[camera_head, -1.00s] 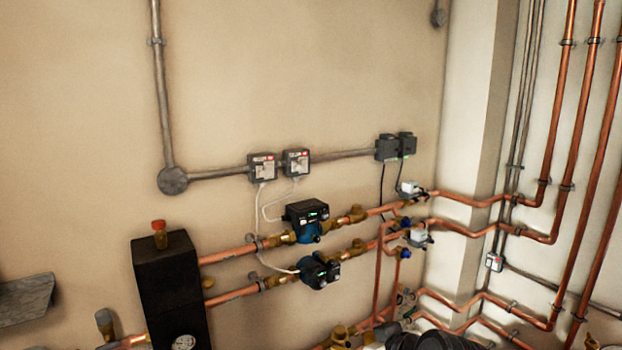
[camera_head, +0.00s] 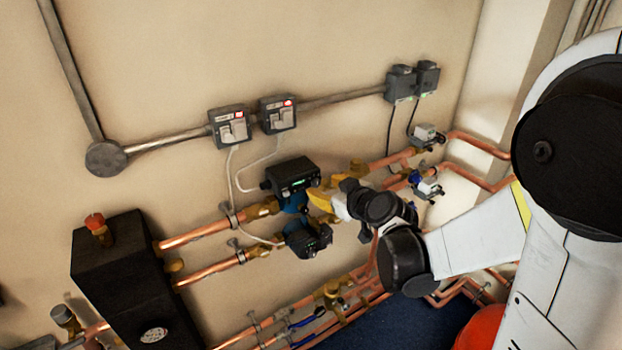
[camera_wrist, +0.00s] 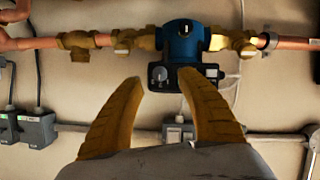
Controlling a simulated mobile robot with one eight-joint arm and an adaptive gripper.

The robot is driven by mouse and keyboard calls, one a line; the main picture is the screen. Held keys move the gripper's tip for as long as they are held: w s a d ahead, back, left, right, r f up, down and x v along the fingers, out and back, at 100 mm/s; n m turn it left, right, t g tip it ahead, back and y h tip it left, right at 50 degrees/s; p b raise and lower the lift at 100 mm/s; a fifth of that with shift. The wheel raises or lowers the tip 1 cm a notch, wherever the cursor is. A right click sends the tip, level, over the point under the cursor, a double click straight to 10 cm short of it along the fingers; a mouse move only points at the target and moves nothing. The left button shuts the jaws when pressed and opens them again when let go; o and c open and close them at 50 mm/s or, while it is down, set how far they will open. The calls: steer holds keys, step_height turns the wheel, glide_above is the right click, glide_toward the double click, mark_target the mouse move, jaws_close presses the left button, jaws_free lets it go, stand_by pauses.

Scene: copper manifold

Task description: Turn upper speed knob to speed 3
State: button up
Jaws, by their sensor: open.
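The upper pump has a black control head (camera_head: 292,174) with a small lit green display and a blue body (camera_head: 293,203) below. In the wrist view, which looks upside down, the pump's blue body (camera_wrist: 180,42) shows with the black head (camera_wrist: 190,79) under it. The round grey speed knob (camera_wrist: 159,73) is on that head, between my fingertips in the picture; its setting is too small to read. My gripper (camera_wrist: 158,82) has yellow fingers apart and empty, with no visible contact. In the head view my gripper (camera_head: 318,203) is just right of the upper pump.
A lower pump (camera_head: 307,240) sits close below on a parallel copper pipe (camera_head: 210,269). Two grey switch boxes (camera_head: 230,127) (camera_head: 278,115) are on the wall above, with white cables hanging to the pumps. A black tank (camera_head: 135,275) stands at left.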

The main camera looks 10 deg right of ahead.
mark_target(318, 183)
steer(key=shift+x, duration=1.85)
steer(key=shift+r, duration=0.1)
jaws_close()
steer(key=shift+m+y+b, duration=0.3)
steer(key=m+y+b, duration=0.2)
steer(key=m, duration=0.1)
steer(key=shift+w+d+g, duration=0.1)
steer(key=shift+d+g, duration=0.1)
steer(key=shift+g, duration=0.2)
steer(key=shift+m+y+b, duration=0.9)
steer(key=shift+m+b, duration=0.05)
steer(key=shift+m, duration=0.25)
